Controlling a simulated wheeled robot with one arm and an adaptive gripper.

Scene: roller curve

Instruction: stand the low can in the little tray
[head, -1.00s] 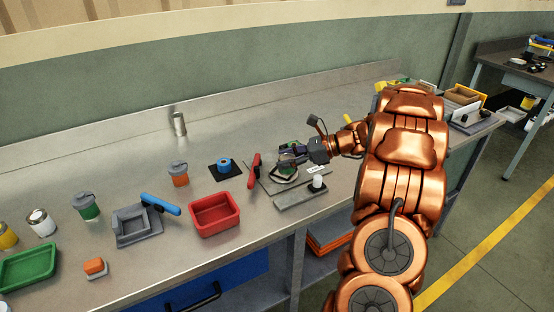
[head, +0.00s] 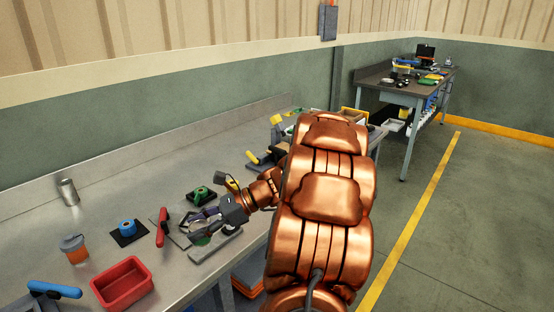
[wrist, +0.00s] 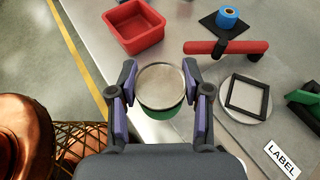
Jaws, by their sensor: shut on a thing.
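The low can (wrist: 160,86) has a pale metal top and a green side. My gripper (wrist: 161,92) is shut on it, with one dark, purple-sided finger on each side. The can's top faces the wrist camera and its underside is hidden. In the head view my gripper (head: 206,225) is over the front part of the bench, right of a red-handled clamp, and mostly hides the can. A small open red tray (head: 122,284) stands left of the gripper near the front edge; it looks empty. It also shows in the wrist view (wrist: 133,27), apart from the can.
The red-handled clamp (wrist: 226,48) lies beside a pale disc with a black square frame (wrist: 247,95). A blue roll (head: 127,227) sits on a black pad. An orange jar (head: 74,248) and blue-handled tool (head: 54,290) are further left. Bench surface between clamp and tray is clear.

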